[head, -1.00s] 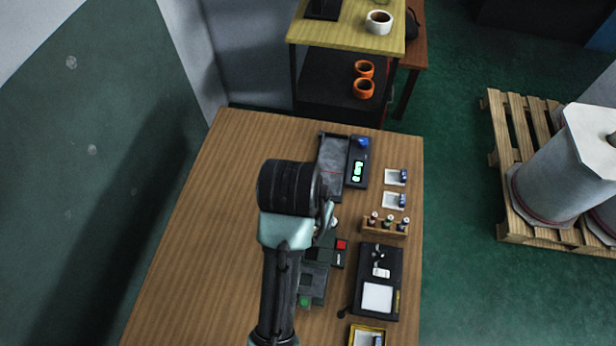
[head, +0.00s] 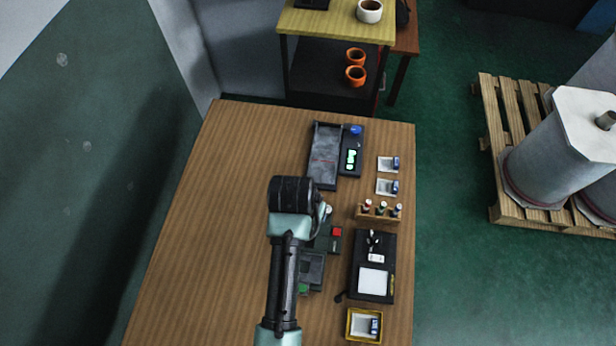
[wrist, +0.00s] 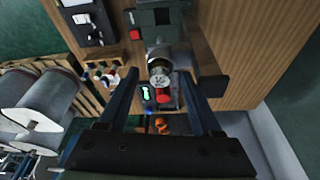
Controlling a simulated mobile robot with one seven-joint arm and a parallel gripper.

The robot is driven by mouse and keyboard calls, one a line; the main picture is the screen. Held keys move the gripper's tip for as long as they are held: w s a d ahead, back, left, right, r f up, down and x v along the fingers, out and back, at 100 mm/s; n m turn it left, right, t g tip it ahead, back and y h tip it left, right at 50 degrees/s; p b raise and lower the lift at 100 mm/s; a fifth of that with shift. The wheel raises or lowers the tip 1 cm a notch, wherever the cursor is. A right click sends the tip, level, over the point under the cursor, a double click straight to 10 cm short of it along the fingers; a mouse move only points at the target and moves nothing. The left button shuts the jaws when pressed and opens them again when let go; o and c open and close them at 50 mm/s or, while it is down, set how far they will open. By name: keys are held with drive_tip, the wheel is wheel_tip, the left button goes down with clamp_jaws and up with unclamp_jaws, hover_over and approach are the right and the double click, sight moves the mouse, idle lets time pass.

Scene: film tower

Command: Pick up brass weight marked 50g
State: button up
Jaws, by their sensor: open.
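A short round weight (wrist: 159,76) with a pale, marked top and brass-toned side shows in the wrist view, beside a dark green-grey device (wrist: 160,33). The marking is too small to read with certainty. My gripper (wrist: 158,88) is open, its two dark fingers on either side of the weight in the picture, with gaps showing. I cannot tell how far above it the fingertips are. In the head view my arm hides the fingers and most of the weight; the device (head: 312,268) shows just right of my arm.
A grey tray (head: 325,150) and a box with a lit green display (head: 351,155) stand farther back. A wooden rack of small bottles (head: 378,214), a black instrument (head: 373,285) and a yellow-rimmed tray (head: 364,325) line the right edge. The left of the table (head: 220,200) is clear.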

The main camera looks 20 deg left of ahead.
clamp_jaws()
drive_tip(key=shift+r, duration=0.15)
